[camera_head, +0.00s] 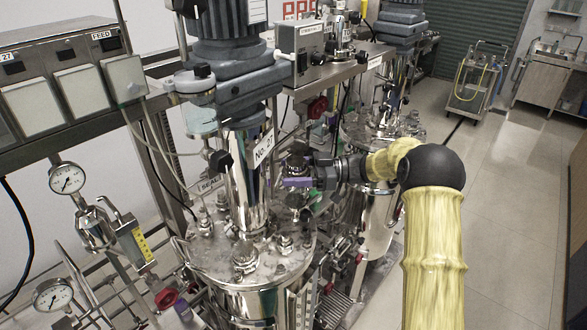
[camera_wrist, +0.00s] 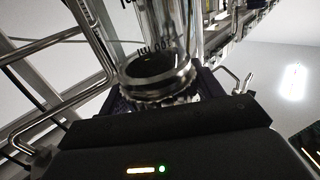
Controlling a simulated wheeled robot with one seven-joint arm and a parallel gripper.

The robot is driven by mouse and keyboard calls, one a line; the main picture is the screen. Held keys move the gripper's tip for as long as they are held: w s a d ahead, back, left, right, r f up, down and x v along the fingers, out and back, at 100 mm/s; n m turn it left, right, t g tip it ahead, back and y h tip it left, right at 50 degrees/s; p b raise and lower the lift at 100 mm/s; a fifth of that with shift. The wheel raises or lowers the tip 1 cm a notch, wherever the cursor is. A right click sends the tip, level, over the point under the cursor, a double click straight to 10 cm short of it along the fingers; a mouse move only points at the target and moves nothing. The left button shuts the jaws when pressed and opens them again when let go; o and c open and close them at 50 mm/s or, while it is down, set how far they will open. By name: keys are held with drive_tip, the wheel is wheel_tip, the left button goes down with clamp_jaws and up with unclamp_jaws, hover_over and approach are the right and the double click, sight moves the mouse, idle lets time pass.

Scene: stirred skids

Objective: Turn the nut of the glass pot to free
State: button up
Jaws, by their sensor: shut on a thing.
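In the wrist view a clear glass pot (camera_wrist: 165,28) with dark markings stands at the upper middle. A shiny ridged ring, the nut (camera_wrist: 160,92), sits at its near end. My gripper (camera_wrist: 163,100) has a dark finger on each side of the nut and is shut on it. In the head view my gripper (camera_head: 298,180), with purple at its fingers, reaches in from the right over the steel vessel lid. The pot and nut are small and mostly hidden there by the gripper and fittings.
A steel vessel (camera_head: 255,300) with a bolted lid stands under the gripper, with a grey motor drive (camera_head: 232,75) above. Gauges (camera_head: 67,178) and pipes are at the left. A trolley (camera_head: 476,80) stands far back. The floor (camera_head: 510,190) at the right is clear.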

drive_tip(key=n+g+h+p, duration=0.1)
drive_tip(key=n+g, duration=0.1)
drive_tip(key=g, duration=0.2)
drive_tip(key=n+g+h, duration=0.1)
drive_tip(key=n+g, duration=0.2)
drive_tip(key=shift+s+r+g+h+p, duration=0.1)
drive_tip(key=shift+g+h+p, duration=0.3)
drive_tip(key=shift+n+g, duration=0.4)
drive_tip(key=o, duration=1)
drive_tip(key=shift+d, duration=0.1)
